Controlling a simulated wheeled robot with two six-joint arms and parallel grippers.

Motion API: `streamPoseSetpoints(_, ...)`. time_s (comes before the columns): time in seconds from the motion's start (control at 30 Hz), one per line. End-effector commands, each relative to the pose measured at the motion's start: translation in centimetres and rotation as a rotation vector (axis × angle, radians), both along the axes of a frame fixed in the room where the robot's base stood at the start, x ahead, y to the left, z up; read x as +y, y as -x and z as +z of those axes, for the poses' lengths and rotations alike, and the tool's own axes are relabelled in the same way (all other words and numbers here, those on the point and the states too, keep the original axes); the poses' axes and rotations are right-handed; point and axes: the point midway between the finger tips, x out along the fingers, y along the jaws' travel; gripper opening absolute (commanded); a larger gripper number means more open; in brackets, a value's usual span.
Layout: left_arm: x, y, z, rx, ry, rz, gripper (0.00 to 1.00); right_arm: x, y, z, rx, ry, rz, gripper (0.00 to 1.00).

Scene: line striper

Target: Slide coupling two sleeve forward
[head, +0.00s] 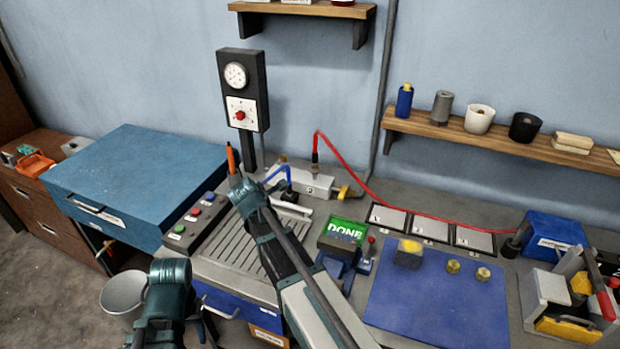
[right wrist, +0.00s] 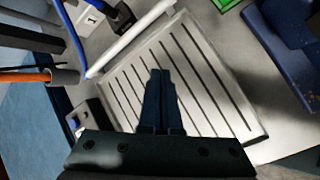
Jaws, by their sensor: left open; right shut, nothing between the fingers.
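A pale manifold block (head: 310,184) at the back of the bench carries a small numbered plate. A red hose (head: 327,145) rises from its top, and a yellow lever sits at its right end. A blue hose (head: 279,173) meets a dark fitting (head: 290,197) in front. The right wrist view shows the blue hose (right wrist: 70,30) and the dark fitting (right wrist: 122,14); I cannot tell which sleeve is coupling two. My right gripper (right wrist: 158,75) is shut and empty above the grooved tray (right wrist: 205,80), apart from the couplings. My left gripper (head: 170,315) is open at the lower left, its fingers poorly visible.
A green DONE display (head: 345,230) stands right of the tray. A button box (head: 193,220) and blue cabinet (head: 140,180) are left. A grey bucket (head: 123,292) is beside my left arm.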

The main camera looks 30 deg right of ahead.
Motion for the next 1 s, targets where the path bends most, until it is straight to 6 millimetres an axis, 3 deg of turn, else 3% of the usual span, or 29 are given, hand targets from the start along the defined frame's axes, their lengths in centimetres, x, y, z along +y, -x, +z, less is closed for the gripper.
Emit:
streamPoseSetpoints(0.03, 0.0, 0.0, -0.2, 0.000, 0.000, 0.000, 0.50, -2.6, -2.4, 0.4, 0.018, 0.083, 0.083, 0.00)
streamPoseSetpoints(0.1, 0.0, 0.0, -0.3, 0.000, 0.000, 0.000, 0.50, -5.6, -4.4, 1.2, 0.054, 0.198, 0.202, 0.00)
streamPoseSetpoints(0.2, 0.0, 0.0, -0.5, 0.000, 0.000, 0.000, 0.50, -9.1, -6.6, 2.2, 0.109, 0.344, 0.341, 0.00)
streamPoseSetpoints(0.33, 0.0, 0.0, -0.6, 0.000, 0.000, 0.000, 0.50, -12.3, -8.3, 3.1, 0.173, 0.477, 0.462, 0.00)
streamPoseSetpoints(0.5, 0.0, 0.0, -0.6, 0.000, 0.000, 0.000, 0.50, -14.0, -9.1, 3.7, 0.217, 0.558, 0.533, 0.00)
streamPoseSetpoints(0.67, 0.0, 0.0, -0.6, 0.000, 0.000, 0.000, 0.50, -14.2, -9.1, 3.7, 0.224, 0.567, 0.542, 0.00)
streamPoseSetpoints(1.0, 0.0, 0.0, -2.7, 0.000, 0.000, 0.001, 0.50, -15.7, -10.6, 1.7, 0.222, 0.564, 0.540, 0.00)
